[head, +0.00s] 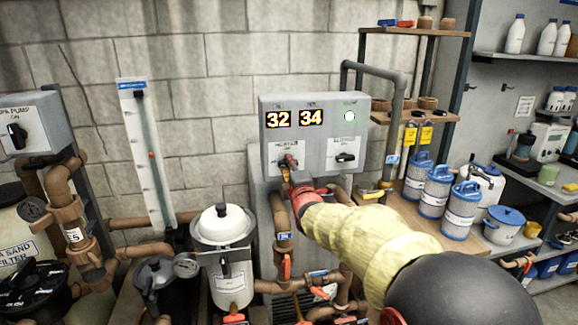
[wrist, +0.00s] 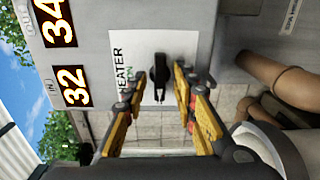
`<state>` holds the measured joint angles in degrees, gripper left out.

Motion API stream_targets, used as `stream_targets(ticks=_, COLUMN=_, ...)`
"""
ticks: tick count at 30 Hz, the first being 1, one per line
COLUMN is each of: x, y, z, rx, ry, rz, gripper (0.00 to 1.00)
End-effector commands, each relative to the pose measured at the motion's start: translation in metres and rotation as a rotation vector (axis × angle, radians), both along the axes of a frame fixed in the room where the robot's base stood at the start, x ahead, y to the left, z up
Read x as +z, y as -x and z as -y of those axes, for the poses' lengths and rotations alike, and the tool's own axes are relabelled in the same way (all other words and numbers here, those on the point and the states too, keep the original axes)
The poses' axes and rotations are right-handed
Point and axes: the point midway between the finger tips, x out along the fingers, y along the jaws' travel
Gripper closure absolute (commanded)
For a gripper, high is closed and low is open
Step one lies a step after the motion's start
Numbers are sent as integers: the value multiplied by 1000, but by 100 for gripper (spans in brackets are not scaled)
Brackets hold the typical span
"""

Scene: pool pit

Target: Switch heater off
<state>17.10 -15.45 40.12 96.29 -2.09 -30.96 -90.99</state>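The grey heater box (head: 263,113) stands against the block wall, with lit displays reading 32 and 34 and a pale round light (head: 349,116) at its upper right. Its heater switch, a black lever knob (wrist: 159,68) on a white plate (wrist: 131,50), shows in the wrist view beside the words HEATER and a green ON. My gripper (wrist: 160,82) is open, its yellow-padded fingers on either side of the knob with gaps visible. In the head view my gripper (head: 288,170) is at the lower left of the panel and partly covers the switch. Contact is not visible.
A second black knob (head: 345,157) is on a plate to the right on the same box. Pipes and a white-lidded canister (head: 222,226) stand below and left. A wooden shelf and blue-lidded tubs (head: 436,190) are at right.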

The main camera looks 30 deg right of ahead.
Motion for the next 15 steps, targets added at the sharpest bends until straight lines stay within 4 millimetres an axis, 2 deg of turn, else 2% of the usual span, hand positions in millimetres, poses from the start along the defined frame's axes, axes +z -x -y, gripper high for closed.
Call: stream_targets(ticks=15, x=0, y=1, z=0, rx=0, ry=-1, rz=1, gripper=67)
